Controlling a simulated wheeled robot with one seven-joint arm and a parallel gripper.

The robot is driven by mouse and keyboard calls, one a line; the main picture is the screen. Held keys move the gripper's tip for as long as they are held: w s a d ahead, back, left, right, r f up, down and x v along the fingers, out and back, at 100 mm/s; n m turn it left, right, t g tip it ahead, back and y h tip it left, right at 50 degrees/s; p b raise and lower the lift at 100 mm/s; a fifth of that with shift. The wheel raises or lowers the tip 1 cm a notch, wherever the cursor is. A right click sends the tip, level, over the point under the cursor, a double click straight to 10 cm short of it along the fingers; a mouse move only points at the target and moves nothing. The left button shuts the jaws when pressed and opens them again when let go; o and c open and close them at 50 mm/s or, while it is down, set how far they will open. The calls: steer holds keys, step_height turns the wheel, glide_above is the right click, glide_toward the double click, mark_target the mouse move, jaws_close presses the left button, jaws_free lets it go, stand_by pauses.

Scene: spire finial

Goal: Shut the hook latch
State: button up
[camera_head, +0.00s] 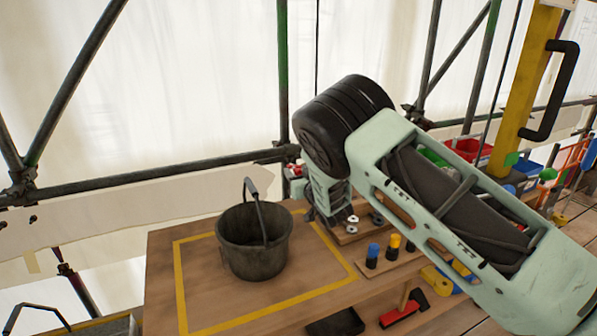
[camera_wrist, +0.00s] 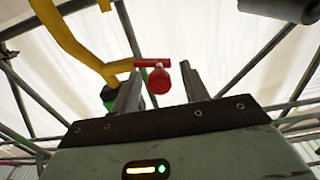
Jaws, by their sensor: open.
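My gripper (camera_wrist: 160,70) is open in the wrist view, with its two grey fingers apart. A red rounded piece with a short red bar (camera_wrist: 160,80) shows in the gap between the fingers, seemingly beyond them. I cannot tell whether it belongs to the hook latch or whether a finger touches it. No hook latch can be made out for sure in either view.
A dark bucket (camera_head: 254,242) with its handle up stands inside a yellow outline on the wooden bench (camera_head: 160,270). Blue, yellow and black pegs (camera_head: 394,247) stand at right. Scaffold poles (camera_head: 170,177) cross behind. A yellow post (camera_head: 524,80) with a black handle rises at right.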

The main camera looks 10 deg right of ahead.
jaws_close()
